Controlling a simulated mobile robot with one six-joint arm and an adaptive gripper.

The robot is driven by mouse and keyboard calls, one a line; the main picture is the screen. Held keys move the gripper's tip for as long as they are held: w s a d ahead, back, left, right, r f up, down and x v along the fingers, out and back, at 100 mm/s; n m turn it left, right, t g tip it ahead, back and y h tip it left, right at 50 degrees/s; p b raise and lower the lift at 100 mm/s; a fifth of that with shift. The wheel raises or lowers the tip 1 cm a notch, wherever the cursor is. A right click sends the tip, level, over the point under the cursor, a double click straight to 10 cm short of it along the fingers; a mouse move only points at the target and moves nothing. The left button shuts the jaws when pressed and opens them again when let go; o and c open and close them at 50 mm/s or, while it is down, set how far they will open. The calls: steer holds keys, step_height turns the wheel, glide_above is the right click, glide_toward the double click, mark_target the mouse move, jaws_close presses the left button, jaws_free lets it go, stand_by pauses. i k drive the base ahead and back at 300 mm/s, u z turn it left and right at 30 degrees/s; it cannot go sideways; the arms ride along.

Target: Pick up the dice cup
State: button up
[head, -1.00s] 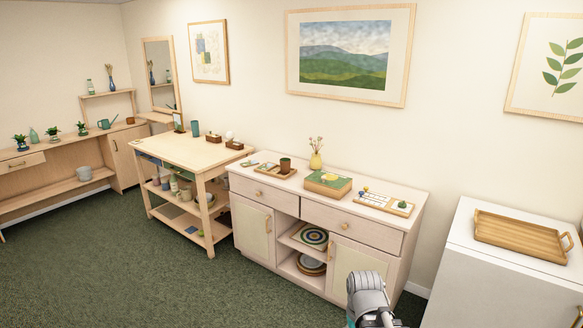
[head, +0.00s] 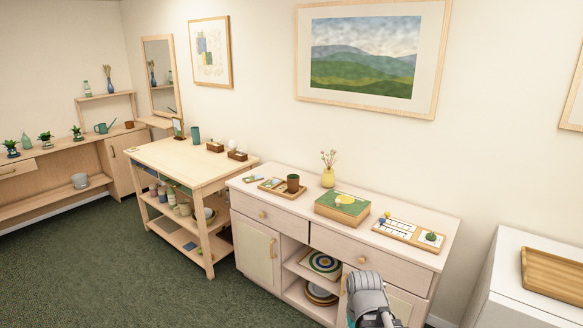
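A small dark brown cup (head: 293,183), which looks like the dice cup, stands upright on a small wooden tray (head: 268,186) on top of the pale sideboard (head: 245,179). It is toward the sideboard's left end. Part of my arm shows at the bottom right of the head view, in front of the sideboard's right door. My gripper's fingers cannot be made out there, and nothing of mine touches the cup.
Right of the cup are a yellow vase (head: 328,178), a green-topped box (head: 342,208) and a board with small pieces (head: 395,232). A wooden table (head: 180,155) stands left. A white cabinet (head: 520,253) with a wooden tray (head: 553,273) stands right. Green carpet (head: 90,260) lies open at left.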

mark_target(293, 184)
steer(key=z, duration=0.05)
steer(key=i, duration=0.2)
steer(key=u, duration=1.4)
steer(key=i, duration=2.85)
steer(key=z, duration=0.1)
